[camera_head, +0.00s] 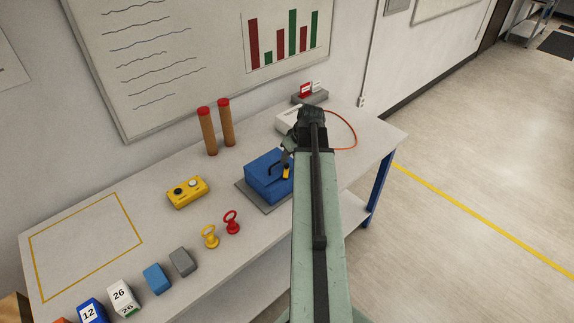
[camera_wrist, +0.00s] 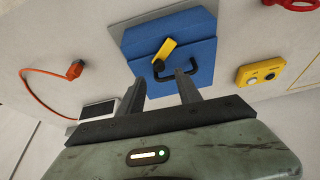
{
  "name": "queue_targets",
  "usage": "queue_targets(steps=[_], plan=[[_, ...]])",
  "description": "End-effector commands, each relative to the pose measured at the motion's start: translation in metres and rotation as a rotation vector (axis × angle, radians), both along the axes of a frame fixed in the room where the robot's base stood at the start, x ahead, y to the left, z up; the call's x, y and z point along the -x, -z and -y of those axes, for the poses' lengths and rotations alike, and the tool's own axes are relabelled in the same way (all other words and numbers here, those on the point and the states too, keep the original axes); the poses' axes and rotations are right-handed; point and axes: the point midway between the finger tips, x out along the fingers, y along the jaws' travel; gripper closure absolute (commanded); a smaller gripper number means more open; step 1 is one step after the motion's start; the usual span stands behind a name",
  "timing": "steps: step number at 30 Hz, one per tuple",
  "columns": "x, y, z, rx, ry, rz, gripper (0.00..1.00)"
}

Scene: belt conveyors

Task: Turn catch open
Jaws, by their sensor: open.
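A blue box (camera_head: 262,178) stands on a grey base plate (camera_head: 252,197) on the table; the box also fills the top middle of the wrist view (camera_wrist: 195,38). A yellow catch (camera_wrist: 164,49) sits tilted on its front, and shows in the head view (camera_head: 286,172) beside my arm. A black handle (camera_wrist: 191,71) is on the same face, just below the catch. My gripper (camera_wrist: 161,78) is open, its two fingers spread in front of the handle and catch. In the head view my gripper (camera_head: 287,157) is by the box, partly hidden by my arm.
A yellow button box (camera_head: 187,192), yellow ring (camera_head: 210,237) and red ring (camera_head: 231,222) are left of the box. Two brown cylinders (camera_head: 207,132) stand behind. A white device (camera_head: 288,122) with an orange cable (camera_head: 350,125) is behind my arm. Several blocks lie front left.

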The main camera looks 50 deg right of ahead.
Motion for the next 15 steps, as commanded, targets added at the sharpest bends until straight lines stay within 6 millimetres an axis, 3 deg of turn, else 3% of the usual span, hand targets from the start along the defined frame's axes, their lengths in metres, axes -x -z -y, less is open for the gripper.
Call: queue_targets(steps=[1,6,15], plan=[[-0.004,0.018,0.001,0.0,0.0,0.0,0.59],[-0.015,0.046,0.003,0.0,0.0,0.0,0.59],[-0.021,0.051,0.003,0.001,0.0,0.0,0.59]])
